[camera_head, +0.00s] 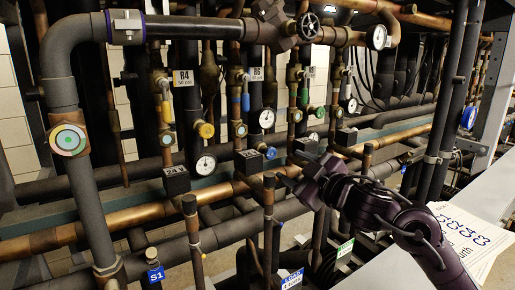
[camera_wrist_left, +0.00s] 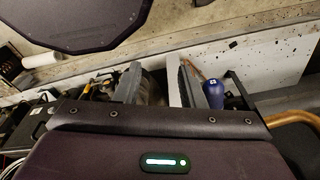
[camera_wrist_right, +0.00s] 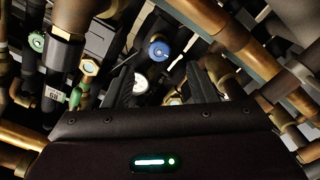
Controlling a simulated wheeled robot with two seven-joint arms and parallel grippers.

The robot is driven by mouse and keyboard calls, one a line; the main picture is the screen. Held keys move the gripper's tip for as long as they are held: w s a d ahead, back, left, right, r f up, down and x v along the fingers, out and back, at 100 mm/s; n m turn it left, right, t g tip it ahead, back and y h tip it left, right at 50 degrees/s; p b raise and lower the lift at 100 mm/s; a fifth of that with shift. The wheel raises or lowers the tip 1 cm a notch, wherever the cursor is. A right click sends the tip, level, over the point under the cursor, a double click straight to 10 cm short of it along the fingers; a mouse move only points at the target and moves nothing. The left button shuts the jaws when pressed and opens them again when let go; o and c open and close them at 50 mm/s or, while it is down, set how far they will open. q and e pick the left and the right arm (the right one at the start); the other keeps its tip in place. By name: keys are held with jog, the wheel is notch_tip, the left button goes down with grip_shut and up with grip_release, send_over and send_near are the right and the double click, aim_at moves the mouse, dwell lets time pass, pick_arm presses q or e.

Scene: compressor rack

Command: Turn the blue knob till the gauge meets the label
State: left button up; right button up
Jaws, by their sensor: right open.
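The blue knob (camera_head: 271,153) sits low in the middle of the pipe rack, beside a dark tagged box (camera_head: 248,157) whose text is too small to read. In the right wrist view the blue knob (camera_wrist_right: 159,50) shows ahead, between and beyond the fingertips. A white-faced gauge (camera_head: 267,118) is above the knob in the head view; its reading is not legible. In the right wrist view a pale round gauge (camera_wrist_right: 140,84) shows near the left finger. My right gripper (camera_head: 288,168) is open and empty, just right of and below the knob. My left gripper (camera_wrist_left: 158,82) appears open, away from the rack.
Another gauge (camera_head: 205,164) stands left beside a box marked 24.3 (camera_head: 175,180). A yellow knob (camera_head: 206,130) and a green knob (camera_head: 319,112) flank the blue one. Copper pipes and upright stubs (camera_head: 268,200) crowd the space below. A paper sheet (camera_head: 470,238) lies at right.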

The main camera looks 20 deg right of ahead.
aim_at(272, 154)
jog(key=w+p, duration=0.1)
jog(key=w, duration=0.1)
jog(key=w+p, duration=0.1)
jog(key=w, duration=0.1)
jog(key=w+a+p, duration=0.1)
jog(key=w, duration=0.2)
jog(key=shift+w+r+p, duration=0.1)
jog(key=shift+r+p, duration=0.1)
jog(key=shift+p, duration=0.15)
jog(key=shift+w+f, duration=0.1)
jog(key=shift+w, duration=0.05)
jog(key=shift+c, duration=2.4)
pick_arm(q)
jog(key=s+r, duration=0.3)
jog(key=shift+s+r, duration=0.2)
jog(key=shift+r, duration=0.1)
pick_arm(e)
jog(key=c, duration=0.5)
